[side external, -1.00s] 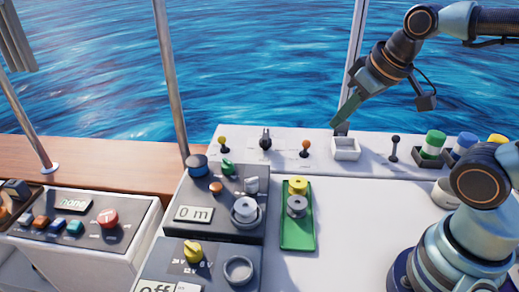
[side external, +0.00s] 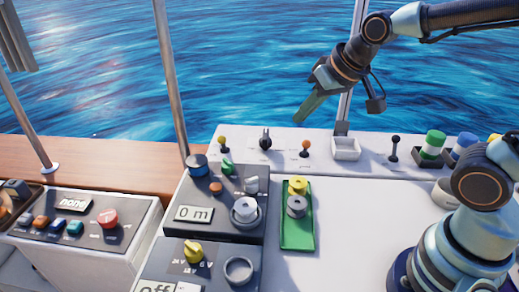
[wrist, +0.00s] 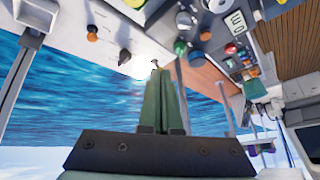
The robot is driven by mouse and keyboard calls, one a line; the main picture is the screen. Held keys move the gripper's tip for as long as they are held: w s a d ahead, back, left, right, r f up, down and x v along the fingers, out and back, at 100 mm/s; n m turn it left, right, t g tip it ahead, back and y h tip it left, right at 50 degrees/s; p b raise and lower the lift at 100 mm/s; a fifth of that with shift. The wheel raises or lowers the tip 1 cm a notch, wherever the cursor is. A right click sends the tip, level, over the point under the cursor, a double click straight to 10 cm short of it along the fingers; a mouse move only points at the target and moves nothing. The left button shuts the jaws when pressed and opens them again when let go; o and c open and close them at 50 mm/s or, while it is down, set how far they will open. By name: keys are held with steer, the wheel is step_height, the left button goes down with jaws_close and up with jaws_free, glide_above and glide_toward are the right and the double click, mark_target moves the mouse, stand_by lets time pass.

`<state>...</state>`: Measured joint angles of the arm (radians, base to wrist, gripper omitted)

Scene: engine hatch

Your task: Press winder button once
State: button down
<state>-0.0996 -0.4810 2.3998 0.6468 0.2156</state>
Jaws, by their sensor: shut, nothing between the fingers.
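My gripper (side external: 301,117) is shut and empty, its green fingers pointing down and left. It hangs in the air above and behind the back ledge, apart from every control. In the wrist view its closed fingers (wrist: 164,78) point towards the panels. No label reading "winder" is legible, so I cannot tell which control is the winder button. The dark panel with the "0 m" display (side external: 194,214) carries a small orange button (side external: 216,188), a blue knob (side external: 198,164), a green lever (side external: 227,168) and a grey round part (side external: 244,209).
A green tray (side external: 297,242) with yellow and grey spools lies right of that panel. Small levers, including an orange-topped one (side external: 305,147), and a white box (side external: 345,148) line the ledge. A left console has a red button (side external: 108,218). Metal posts rise behind.

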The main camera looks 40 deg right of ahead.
steer(key=w+a+f+m+t+y, duration=0.1)
steer(key=w+a+f+m, duration=0.15)
steer(key=w+a, duration=0.5)
steer(key=t+y, duration=0.1)
steer(key=y, duration=0.1)
glide_above(219, 188)
steer(key=shift+m, duration=0.45)
step_height(219, 188, down, 6)
steer(key=shift+r, duration=0.2)
steer(key=shift+f, duration=4.4)
steer(key=shift+f, duration=0.1)
steer(key=shift+f, duration=0.3)
